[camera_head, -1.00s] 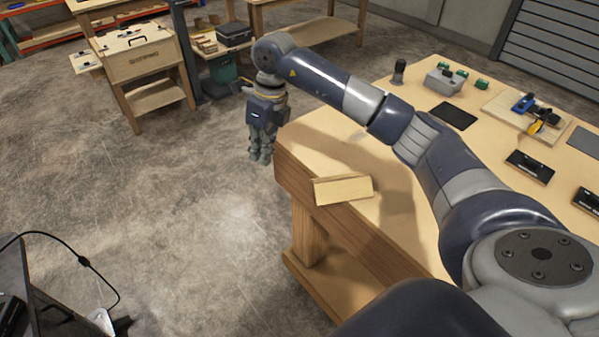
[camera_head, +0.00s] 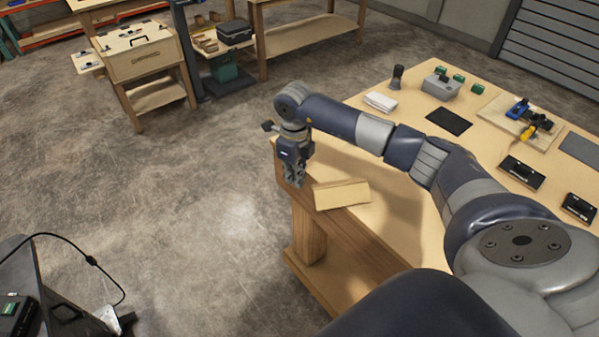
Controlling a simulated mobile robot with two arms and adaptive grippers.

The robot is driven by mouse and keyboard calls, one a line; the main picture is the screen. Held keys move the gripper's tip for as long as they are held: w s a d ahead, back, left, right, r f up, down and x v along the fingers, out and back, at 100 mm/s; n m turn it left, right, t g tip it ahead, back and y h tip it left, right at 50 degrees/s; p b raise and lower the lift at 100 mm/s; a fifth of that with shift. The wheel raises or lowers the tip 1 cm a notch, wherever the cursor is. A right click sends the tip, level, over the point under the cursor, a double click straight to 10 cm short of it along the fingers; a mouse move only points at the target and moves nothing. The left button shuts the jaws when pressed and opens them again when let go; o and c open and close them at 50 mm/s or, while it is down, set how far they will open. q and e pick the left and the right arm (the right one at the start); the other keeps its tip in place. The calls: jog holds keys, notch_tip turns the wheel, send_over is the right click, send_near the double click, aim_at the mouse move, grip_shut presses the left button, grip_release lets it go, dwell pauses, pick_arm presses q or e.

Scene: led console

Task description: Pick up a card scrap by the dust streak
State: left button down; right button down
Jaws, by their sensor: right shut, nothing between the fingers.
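A flat-sided tan rectangular piece (camera_head: 342,194) lies at the near left corner of the workbench (camera_head: 380,215). I cannot tell whether it is the card scrap. No other card scrap and no clear dust streak can be made out; my right arm hides part of the bench top. My right gripper (camera_head: 294,182) is shut and empty, pointing down at the bench's left edge. It is just left of and behind the tan piece, apart from it in the picture. My left gripper is out of view.
A folded white item (camera_head: 380,101), a dark mat (camera_head: 449,122), a grey box (camera_head: 441,86) and a board with blue and yellow tools (camera_head: 518,117) sit farther back on the bench. Open concrete floor (camera_head: 190,190) lies left of it.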

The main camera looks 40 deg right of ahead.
jog(key=shift+s+d, duration=0.3)
jog(key=shift+s, duration=0.4)
jog(key=shift+s+d, duration=0.4)
jog(key=shift+s, duration=0.4)
jog(key=shift+w, duration=0.15)
